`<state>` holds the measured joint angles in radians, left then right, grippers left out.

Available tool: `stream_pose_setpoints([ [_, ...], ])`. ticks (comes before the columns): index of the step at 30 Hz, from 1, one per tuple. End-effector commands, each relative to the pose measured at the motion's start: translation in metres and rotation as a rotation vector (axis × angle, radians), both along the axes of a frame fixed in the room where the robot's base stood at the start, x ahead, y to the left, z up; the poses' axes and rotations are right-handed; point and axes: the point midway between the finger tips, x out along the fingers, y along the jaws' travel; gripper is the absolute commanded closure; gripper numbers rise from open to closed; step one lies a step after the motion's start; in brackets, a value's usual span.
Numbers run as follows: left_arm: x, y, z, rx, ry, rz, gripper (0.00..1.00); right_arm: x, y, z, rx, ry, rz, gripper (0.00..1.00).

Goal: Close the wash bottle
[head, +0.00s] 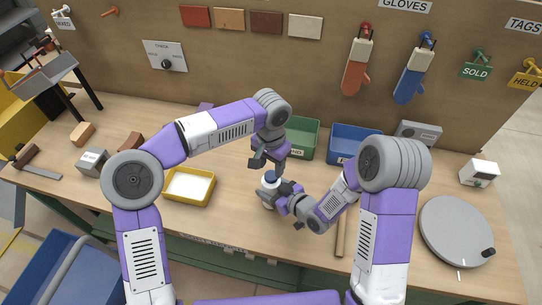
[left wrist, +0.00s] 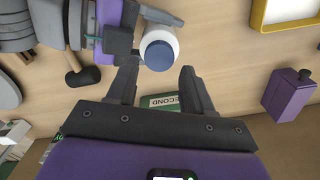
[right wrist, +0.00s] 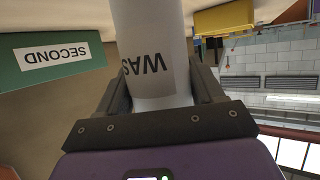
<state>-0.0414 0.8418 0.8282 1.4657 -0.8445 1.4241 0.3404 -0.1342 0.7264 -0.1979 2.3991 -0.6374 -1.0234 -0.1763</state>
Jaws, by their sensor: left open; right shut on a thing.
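The white wash bottle (head: 267,187) stands near the middle of the bench, with a blue top (left wrist: 159,56) facing up. Whether this top is seated tightly I cannot tell. My right gripper (head: 276,194) is shut on the bottle's body from the side; the right wrist view shows the bottle (right wrist: 152,45) between its fingers, with the letters "WAS" on it. My left gripper (head: 270,164) points down just above the bottle. Its fingers (left wrist: 158,78) are open and empty, with the blue top slightly beyond the gap between them.
A yellow tray (head: 189,203) with white inside is left of the bottle. A green bin (head: 302,136) and a blue bin (head: 354,146) stand behind. A wooden handle (head: 341,236) lies to the right.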

Motion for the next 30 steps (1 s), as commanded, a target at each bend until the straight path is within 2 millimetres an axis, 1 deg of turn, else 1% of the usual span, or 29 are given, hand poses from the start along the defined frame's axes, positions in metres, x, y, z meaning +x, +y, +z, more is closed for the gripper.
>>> stream_pose_setpoints([
  [1,-0.001,0.000,-0.009,0.000,0.004,-0.002,0.49,0.000,0.000,0.001,0.001,-0.003,0.000,1.00],
  [3,-0.001,0.000,-0.018,0.000,0.003,-0.001,0.49,0.000,0.000,0.001,0.001,-0.003,0.000,1.00],
  [7,0.000,-0.001,-0.031,-0.002,0.001,-0.001,0.49,0.000,0.000,0.001,0.001,-0.003,0.000,1.00],
  [12,-0.001,0.000,-0.037,-0.002,0.001,0.000,0.49,0.000,0.000,0.001,0.001,-0.003,0.000,1.00],
  [19,0.000,0.000,-0.037,-0.001,0.000,-0.001,0.49,0.000,0.000,0.001,0.001,-0.003,0.000,1.00],
  [28,0.000,0.000,-0.037,-0.001,0.000,0.000,0.95,0.000,0.000,0.001,0.001,-0.002,0.000,1.00],
  [30,0.000,0.000,-0.037,-0.002,-0.001,-0.005,0.96,0.000,0.000,0.001,0.001,-0.002,0.000,1.00],
])
